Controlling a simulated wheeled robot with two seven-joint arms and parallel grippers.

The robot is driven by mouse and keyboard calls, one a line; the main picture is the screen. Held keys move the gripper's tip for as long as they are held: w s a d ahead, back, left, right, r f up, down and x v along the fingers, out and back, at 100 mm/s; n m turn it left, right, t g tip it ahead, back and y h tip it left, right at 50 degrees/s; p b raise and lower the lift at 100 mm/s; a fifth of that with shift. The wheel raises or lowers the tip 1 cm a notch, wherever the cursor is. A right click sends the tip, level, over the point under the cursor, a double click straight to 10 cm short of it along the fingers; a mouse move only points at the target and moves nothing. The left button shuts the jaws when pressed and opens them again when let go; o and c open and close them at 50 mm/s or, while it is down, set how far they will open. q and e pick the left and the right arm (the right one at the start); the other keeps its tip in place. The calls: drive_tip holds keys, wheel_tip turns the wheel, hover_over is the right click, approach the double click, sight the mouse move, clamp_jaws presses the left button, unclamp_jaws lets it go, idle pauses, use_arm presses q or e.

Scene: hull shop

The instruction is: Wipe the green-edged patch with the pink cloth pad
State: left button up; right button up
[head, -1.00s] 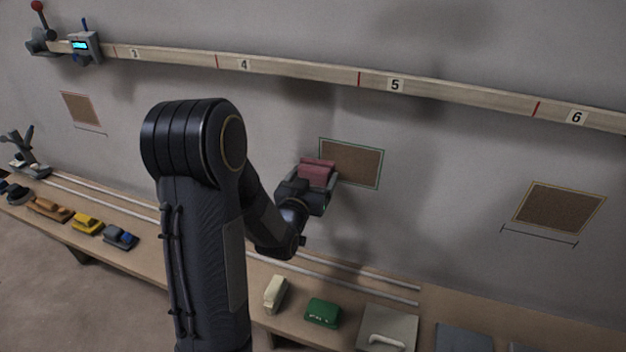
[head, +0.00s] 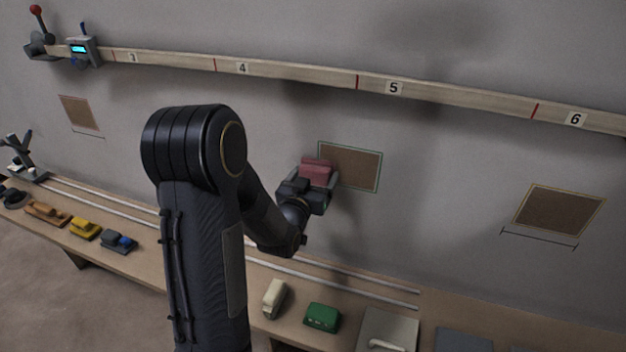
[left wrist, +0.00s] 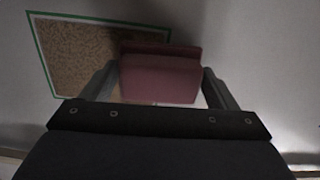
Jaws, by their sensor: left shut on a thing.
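The green-edged patch (head: 357,168) is a brown, speckled rectangle on the grey wall, below the rail's 5 mark. My left gripper (head: 310,185) is shut on the pink cloth pad (head: 317,170), which covers the patch's left side in the head view. In the left wrist view the pad (left wrist: 160,78) sits between the two fingers (left wrist: 160,88) and overlaps the lower right of the patch (left wrist: 75,55). I cannot tell whether the pad touches the wall. My right gripper is not in view.
A bench (head: 460,305) runs along the wall below, with a green block (head: 322,317), a cream block (head: 274,298) and a grey plate with a handle (head: 388,328). A numbered rail (head: 300,73) crosses the wall above. Another brown patch (head: 558,211) is at the right.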

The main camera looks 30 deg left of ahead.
sight(372, 179)
use_arm(q)
drive_tip(key=shift+w, duration=0.25)
drive_tip(key=shift+w+d+b, duration=0.2)
drive_tip(key=shift+d, duration=0.5)
drive_tip(key=shift+w+d+b, duration=0.15)
drive_tip(key=shift+d, duration=0.5)
drive_tip(key=shift+w+d+b, duration=0.2)
drive_tip(key=shift+d+b, duration=0.1)
drive_tip(key=shift+d, duration=0.45)
drive_tip(key=shift+w+d+b, duration=0.15)
drive_tip(key=shift+d+b, duration=0.1)
drive_tip(key=shift+d, duration=0.45)
drive_tip(key=shift+w+d, duration=0.2)
drive_tip(key=shift+d, duration=0.75)
drive_tip(key=shift+w+d, duration=0.25)
drive_tip(key=shift+d, duration=0.65)
drive_tip(key=shift+w+d, duration=0.2)
drive_tip(key=shift+d, duration=0.75)
drive_tip(key=shift+w+d+b, duration=0.2)
drive_tip(key=shift+d+b, duration=0.25)
drive_tip(key=shift+d, duration=0.35)
drive_tip(key=shift+w+d+r, duration=0.1)
drive_tip(key=shift+w+d, duration=0.05)
drive_tip(key=shift+d, duration=0.55)
